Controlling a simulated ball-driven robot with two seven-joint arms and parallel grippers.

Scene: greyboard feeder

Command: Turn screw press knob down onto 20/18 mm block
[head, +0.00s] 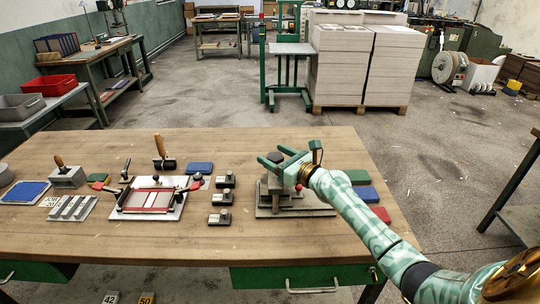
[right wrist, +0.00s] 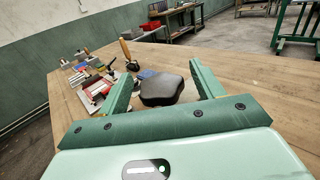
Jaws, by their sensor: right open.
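The screw press (head: 267,201) is a grey stepped metal body on a flat base plate, right of the table's middle. Its dark, rounded knob (right wrist: 162,90) is at the top, between the two green fingers of my right gripper (head: 274,157) in the right wrist view. The fingers stand apart on either side of the knob, and I see gaps, so the gripper is open around it. Whether a 20/18 mm block sits under the press screw is hidden by my gripper and the press. My left gripper is not in view.
Small dark blocks with pale labels (head: 223,198) stand left of the press. A red-framed jig (head: 150,200) lies further left, with a wooden-handled roller (head: 163,153) behind it. Coloured pads (head: 366,195) lie right of the press. The table front (head: 215,243) is clear.

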